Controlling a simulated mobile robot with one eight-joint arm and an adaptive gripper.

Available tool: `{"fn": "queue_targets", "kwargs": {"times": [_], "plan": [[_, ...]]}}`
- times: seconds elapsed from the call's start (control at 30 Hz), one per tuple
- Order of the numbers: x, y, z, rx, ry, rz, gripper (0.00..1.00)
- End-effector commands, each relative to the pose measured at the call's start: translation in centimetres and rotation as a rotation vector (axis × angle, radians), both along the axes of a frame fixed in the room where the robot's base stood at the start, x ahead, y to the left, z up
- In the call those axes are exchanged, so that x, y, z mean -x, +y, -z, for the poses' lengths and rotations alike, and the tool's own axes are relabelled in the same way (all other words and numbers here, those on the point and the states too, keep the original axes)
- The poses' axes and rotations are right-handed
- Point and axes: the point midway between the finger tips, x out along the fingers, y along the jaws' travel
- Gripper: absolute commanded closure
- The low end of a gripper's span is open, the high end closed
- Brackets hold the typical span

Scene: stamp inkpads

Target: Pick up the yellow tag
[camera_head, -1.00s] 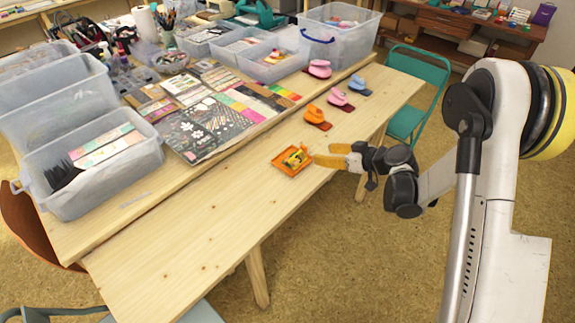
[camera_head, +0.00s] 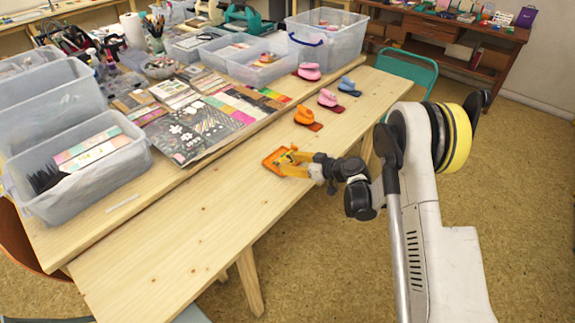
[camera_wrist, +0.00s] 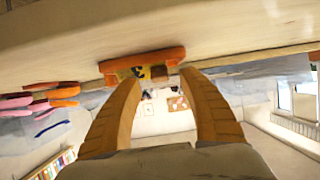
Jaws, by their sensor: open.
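The yellow tag (camera_wrist: 159,72) has dark markings and lies in a small orange tray (camera_wrist: 115,64), beside a darker patterned piece. In the head view the orange tray (camera_head: 268,162) sits on the wooden table, and my fingers cover most of the tag. My gripper (camera_head: 288,160) is low at the tray's right side, its orange fingers pointing left toward it. In the wrist view my gripper (camera_wrist: 160,78) is open, with the tag between the fingertips in the picture. Whether the fingers touch the tag or tray cannot be told.
Patterned sheets (camera_head: 190,130) and clear plastic bins (camera_head: 80,175) fill the far left side. The front of the table is bare.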

Motion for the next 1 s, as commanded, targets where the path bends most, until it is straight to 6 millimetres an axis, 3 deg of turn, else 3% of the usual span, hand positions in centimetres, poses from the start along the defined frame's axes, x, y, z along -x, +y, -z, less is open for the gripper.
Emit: {"fn": "queue_targets", "kwargs": {"times": [0.1, 0.33, 0.37, 0.47, 0.5, 1.0], "plan": [[-0.9, 1.4, 1.0, 0.0, 0.0, -0.003, 0.51], [-1.2, 1.6, 0.8, 0.001, -0.001, 0.0, 0.51], [-1.2, 1.6, 0.8, 0.001, 0.0, 0.0, 0.56], [-1.1, 1.6, 0.8, 0.001, 0.0, 0.0, 0.86], [-1.1, 1.6, 0.8, 0.001, 0.0, 0.0, 0.9], [-1.1, 1.6, 0.0, 0.001, 0.0, -0.001, 0.94]]}}
